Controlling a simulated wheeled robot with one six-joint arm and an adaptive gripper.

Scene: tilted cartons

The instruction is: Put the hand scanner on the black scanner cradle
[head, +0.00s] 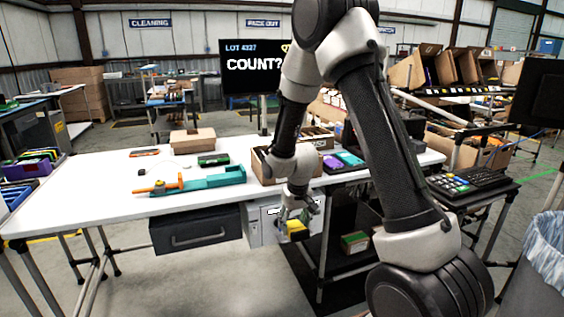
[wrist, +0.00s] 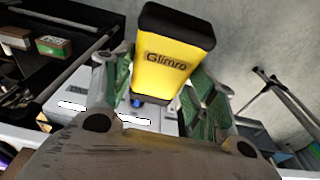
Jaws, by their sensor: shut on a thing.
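A yellow block with black ends and the word "Glimro" (wrist: 168,62), which looks like the hand scanner, is between the green-padded fingers of my gripper (wrist: 155,92) in the wrist view. In the head view my gripper (head: 297,216) hangs just past the table's front edge, below the tabletop, shut on the yellow scanner (head: 298,228). I cannot pick out the black scanner cradle for certain; my arm hides part of the table's right end.
The white table (head: 110,190) carries a teal tool with an orange part (head: 205,181), a small cardboard box (head: 192,139) and open cartons (head: 268,166). A dark drawer (head: 197,229) hangs under its front. A black shelf with a green-and-brown box (head: 354,242) stands below right.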

